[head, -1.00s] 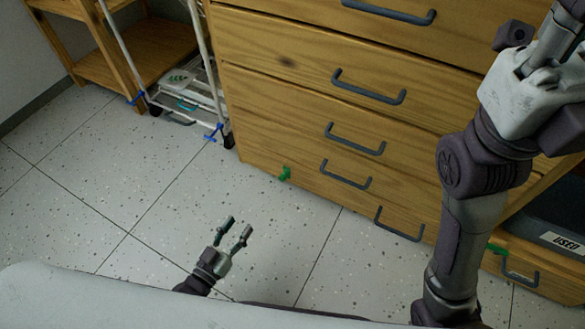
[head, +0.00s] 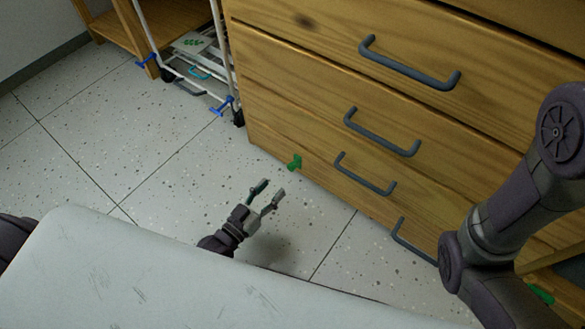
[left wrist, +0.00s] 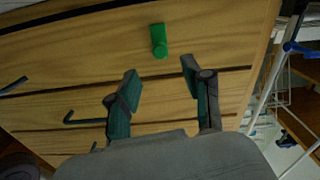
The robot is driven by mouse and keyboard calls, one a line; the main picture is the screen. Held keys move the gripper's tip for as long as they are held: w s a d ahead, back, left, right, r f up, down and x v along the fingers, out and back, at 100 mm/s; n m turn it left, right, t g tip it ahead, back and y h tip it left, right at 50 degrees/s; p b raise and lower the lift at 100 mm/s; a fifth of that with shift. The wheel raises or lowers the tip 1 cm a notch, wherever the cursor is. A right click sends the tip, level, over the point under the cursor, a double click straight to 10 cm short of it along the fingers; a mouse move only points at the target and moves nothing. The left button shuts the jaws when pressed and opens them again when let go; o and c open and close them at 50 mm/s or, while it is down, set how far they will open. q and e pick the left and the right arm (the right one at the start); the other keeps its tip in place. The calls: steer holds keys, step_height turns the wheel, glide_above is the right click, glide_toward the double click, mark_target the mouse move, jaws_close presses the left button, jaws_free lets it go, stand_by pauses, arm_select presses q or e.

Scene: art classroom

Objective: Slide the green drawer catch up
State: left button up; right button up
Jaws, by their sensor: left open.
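The green drawer catch (head: 294,162) is a small green peg at the lower left edge of the wooden drawer cabinet (head: 285,75). In the left wrist view the catch (left wrist: 159,41) stands out from a wooden drawer front, beyond the gap between my fingers. My left gripper (head: 267,194) is open and empty, low over the floor, in front of the catch and apart from it. Its two fingers (left wrist: 162,78) also show spread in the left wrist view. A second green piece (head: 541,294) shows at the lower right, partly behind my right arm. My right gripper is out of view.
Dark bar handles (head: 382,133) stick out from the drawer fronts. A white wheeled rack (head: 228,60) with blue brake levers stands left of the cabinet, beside a wooden shelf (head: 104,25). The speckled floor (head: 130,130) is clear in front of the cabinet.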

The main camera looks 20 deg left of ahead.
mark_target(290, 169)
arm_select(q)
steer(key=b+x, duration=0.4)
steer(key=x, duration=0.5)
steer(key=shift+w+f, duration=0.1)
steer(key=shift+f, duration=0.05)
steer(key=shift+w+d+b, duration=0.15)
steer(key=shift+w+b, duration=0.15)
steer(key=shift+c, duration=0.2)
jaws_close()
steer(key=shift+r, duration=0.2)
